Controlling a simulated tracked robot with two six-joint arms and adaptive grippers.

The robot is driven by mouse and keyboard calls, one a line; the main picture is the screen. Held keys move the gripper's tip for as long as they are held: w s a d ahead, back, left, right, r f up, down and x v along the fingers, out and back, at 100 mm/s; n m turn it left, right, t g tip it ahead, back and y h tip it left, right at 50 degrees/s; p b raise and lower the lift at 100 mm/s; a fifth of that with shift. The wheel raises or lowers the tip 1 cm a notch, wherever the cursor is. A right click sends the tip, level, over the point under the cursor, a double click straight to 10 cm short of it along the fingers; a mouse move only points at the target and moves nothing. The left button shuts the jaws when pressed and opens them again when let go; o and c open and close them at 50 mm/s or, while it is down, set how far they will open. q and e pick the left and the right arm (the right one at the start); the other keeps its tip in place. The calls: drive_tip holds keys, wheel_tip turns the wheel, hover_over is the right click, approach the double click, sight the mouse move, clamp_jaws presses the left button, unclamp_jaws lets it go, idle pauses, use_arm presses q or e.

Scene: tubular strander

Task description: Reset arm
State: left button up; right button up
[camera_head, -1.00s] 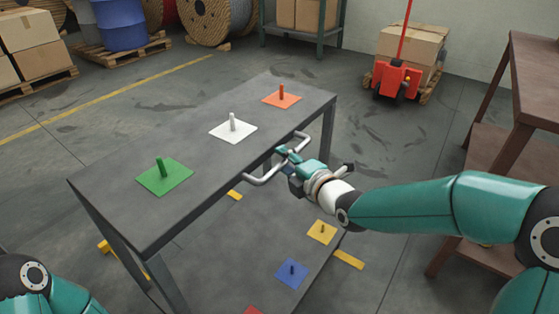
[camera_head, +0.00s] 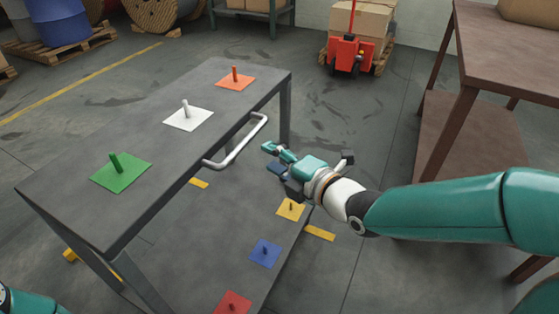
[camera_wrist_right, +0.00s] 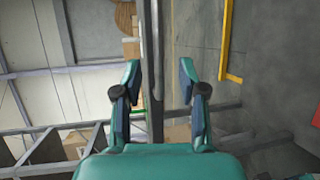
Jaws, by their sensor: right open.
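My right gripper (camera_head: 272,157) is open and empty in the head view, to the right of the grey table's (camera_head: 100,160) bent metal handle (camera_head: 240,143). A gap shows between the fingers and the handle. In the right wrist view the two fingers (camera_wrist_right: 160,78) stand apart, with a dark upright bar visible between them. My right arm reaches in from the right. Only a bit of my left arm shows at the bottom left; its gripper is out of view.
Green (camera_head: 121,174), white (camera_head: 188,118) and orange (camera_head: 236,82) plates with pegs sit on the table. Yellow (camera_head: 291,211), blue (camera_head: 265,254) and red (camera_head: 233,303) plates lie on the lower shelf. A brown rack (camera_head: 520,60) stands right; a red pallet truck (camera_head: 350,52) stands behind.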

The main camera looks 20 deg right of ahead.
drive_tip(key=shift+s+d, duration=0.25)
drive_tip(key=shift+s, duration=0.35)
drive_tip(key=shift+d, duration=0.1)
